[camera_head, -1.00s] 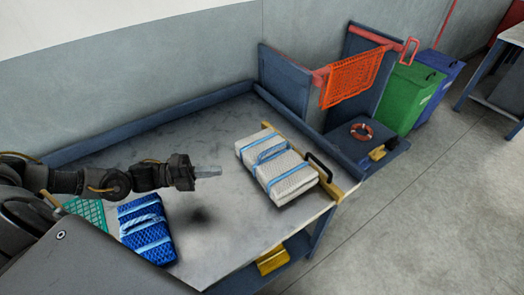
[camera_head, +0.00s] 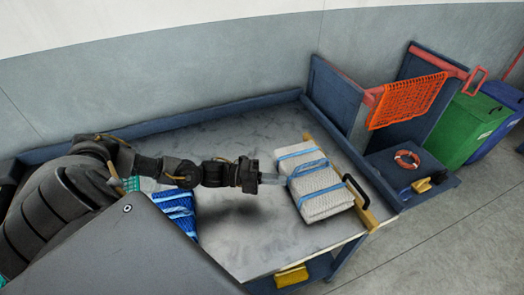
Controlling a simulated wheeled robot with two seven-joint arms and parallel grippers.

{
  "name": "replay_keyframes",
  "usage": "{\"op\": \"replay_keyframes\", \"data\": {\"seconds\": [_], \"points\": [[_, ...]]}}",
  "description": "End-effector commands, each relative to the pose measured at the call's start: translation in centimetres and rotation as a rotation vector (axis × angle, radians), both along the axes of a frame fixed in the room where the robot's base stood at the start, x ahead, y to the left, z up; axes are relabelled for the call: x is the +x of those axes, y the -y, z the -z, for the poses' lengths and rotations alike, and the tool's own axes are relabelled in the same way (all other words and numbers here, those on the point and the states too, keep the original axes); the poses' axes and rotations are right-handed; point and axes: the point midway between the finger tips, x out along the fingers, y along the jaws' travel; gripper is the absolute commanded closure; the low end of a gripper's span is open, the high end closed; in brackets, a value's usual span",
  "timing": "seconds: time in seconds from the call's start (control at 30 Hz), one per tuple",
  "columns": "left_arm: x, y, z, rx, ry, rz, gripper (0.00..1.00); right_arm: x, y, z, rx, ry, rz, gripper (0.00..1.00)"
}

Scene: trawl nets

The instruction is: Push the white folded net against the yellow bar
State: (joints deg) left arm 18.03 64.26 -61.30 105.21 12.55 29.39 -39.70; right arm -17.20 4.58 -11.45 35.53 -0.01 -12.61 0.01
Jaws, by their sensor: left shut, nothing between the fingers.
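The white folded net (camera_head: 325,203) lies on the grey table (camera_head: 250,235), bound with blue straps. The yellow bar (camera_head: 369,218) runs along the table's right side, with a black handle (camera_head: 356,191) on it. The net's right side is close beside the bar; I cannot tell if they touch. My left gripper (camera_head: 273,178) reaches in from the left, shut and empty. My right gripper is not in view.
A blue folded net (camera_head: 181,208) lies left on the table, partly behind my arm. A raised blue rim (camera_head: 225,109) edges the back. An orange net (camera_head: 407,101) hangs on a red rail at the right. Bare tabletop lies in front of the gripper.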

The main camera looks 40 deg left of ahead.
Motion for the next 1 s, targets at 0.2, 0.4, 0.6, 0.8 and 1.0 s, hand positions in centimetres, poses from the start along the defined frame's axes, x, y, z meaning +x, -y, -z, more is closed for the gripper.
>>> {"op": "replay_keyframes", "data": {"seconds": [0.2, 0.4, 0.6, 0.8, 1.0], "points": [[2.9, 1.5, -0.3, 0.003, 0.003, -0.003, 1.00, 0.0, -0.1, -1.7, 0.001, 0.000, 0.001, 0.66], [4.6, 0.9, -0.1, 0.000, 0.000, -0.001, 1.00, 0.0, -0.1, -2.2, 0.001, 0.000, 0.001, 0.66], [5.1, 0.7, 0.0, 0.000, 0.000, -0.001, 1.00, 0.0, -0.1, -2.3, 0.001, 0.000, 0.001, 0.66], [5.0, 0.7, 0.1, -0.001, -0.001, -0.001, 1.00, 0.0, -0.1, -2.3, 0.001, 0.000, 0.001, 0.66], [6.1, 0.4, 0.5, 0.000, 0.002, -0.002, 1.00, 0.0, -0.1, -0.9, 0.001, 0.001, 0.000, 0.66]]}}
